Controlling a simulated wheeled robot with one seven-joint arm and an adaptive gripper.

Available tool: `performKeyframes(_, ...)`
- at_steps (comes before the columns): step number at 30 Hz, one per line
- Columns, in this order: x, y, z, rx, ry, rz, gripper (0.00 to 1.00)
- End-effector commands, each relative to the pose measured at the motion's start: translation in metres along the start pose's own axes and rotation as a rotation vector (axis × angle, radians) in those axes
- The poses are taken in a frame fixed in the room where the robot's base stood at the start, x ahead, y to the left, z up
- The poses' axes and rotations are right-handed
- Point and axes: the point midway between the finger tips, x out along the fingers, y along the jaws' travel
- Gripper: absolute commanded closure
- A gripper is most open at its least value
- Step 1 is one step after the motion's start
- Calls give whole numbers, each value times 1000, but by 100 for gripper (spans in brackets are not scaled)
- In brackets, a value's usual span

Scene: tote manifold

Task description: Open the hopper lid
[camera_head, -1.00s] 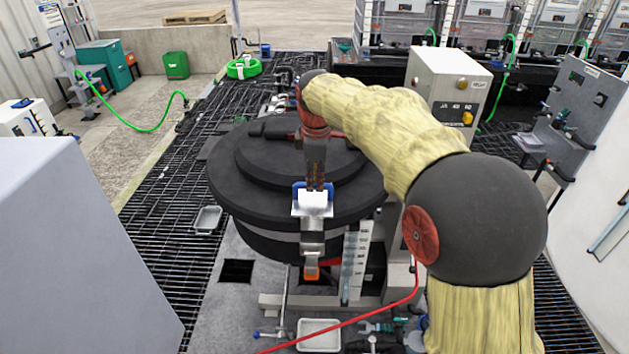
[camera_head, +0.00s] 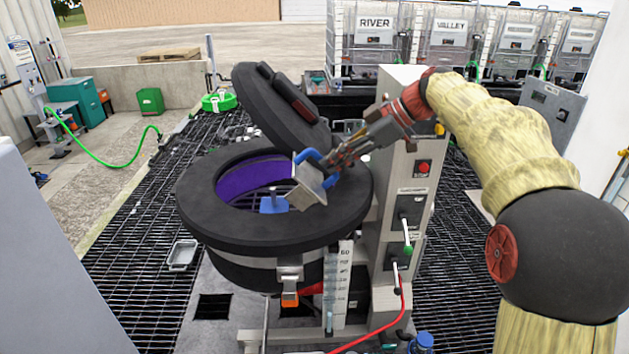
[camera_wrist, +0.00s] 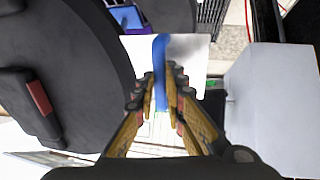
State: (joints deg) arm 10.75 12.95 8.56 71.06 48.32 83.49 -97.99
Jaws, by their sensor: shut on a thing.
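The black round hopper lid (camera_head: 272,108) stands tilted up and back at the rear of the hopper, leaving the opening uncovered. The hopper (camera_head: 205,210) has a wide black rim and a purple inner wall (camera_head: 245,180). My gripper (camera_head: 326,170) is above the right part of the rim, shut on the blue handle (camera_head: 307,156) of a pale metal plate (camera_head: 309,188) at the lid's edge. In the wrist view, the fingers (camera_wrist: 165,90) close around the blue handle (camera_wrist: 160,50), with the lid (camera_wrist: 60,60) filling the left side.
A grey control cabinet (camera_head: 408,180) with a red button and levers stands close to the right of the hopper. A blue part (camera_head: 273,204) shows inside over a grate. A latch (camera_head: 289,274) hangs at the front. Dark floor grating (camera_head: 120,250) lies open to the left.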

Motion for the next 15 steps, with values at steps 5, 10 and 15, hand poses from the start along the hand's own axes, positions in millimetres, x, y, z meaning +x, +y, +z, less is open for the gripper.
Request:
performKeyframes(5, -27, 7, 18, 30, 151, 8, 100)
performKeyframes(10, -47, 10, 31, 55, 272, 7, 100)
performKeyframes(15, -60, 13, 41, 73, 362, 4, 100)
